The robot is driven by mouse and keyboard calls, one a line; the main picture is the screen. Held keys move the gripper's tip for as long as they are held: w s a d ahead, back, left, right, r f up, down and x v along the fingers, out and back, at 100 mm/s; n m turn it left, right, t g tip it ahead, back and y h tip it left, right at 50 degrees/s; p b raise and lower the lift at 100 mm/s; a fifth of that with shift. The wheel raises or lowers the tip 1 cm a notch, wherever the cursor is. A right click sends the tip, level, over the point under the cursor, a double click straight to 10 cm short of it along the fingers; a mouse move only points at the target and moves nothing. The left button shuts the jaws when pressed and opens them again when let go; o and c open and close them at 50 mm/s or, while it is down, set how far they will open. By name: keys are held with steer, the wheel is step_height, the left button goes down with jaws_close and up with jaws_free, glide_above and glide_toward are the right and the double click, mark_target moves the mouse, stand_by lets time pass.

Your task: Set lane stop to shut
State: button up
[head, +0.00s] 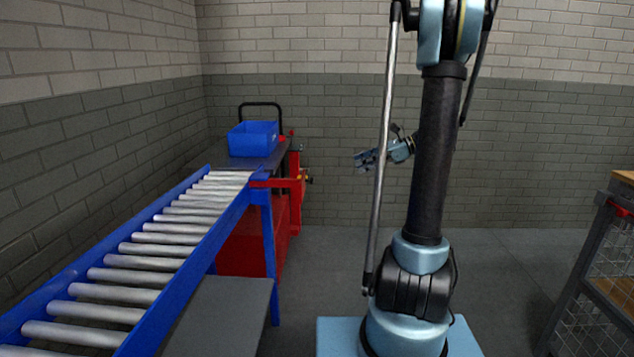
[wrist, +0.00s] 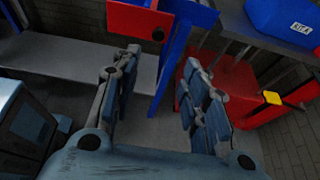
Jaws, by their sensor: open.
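The blue roller conveyor (head: 150,240) runs from the front left to the back. In the wrist view, a red block (wrist: 138,20) with a dark round knob sits at the blue frame. A yellow-ended red part (wrist: 271,97) is at the right. My gripper (head: 368,160) is open and empty, right of the conveyor end; its fingers (wrist: 160,65) show in the wrist view.
A blue bin (head: 253,138) sits on a dark-topped red cart at the conveyor's far end; its label shows in the wrist view (wrist: 301,28). A grey shelf (head: 220,315) is beside the conveyor. A mesh-sided rack (head: 596,285) stands right. Floor between is clear.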

steer(key=s+x, duration=0.1)
steer(key=x, duration=1.6)
steer(key=shift+w+a, duration=0.3)
steer(key=shift+a, duration=0.1)
steer(key=shift+f, duration=0.15)
jaws_close()
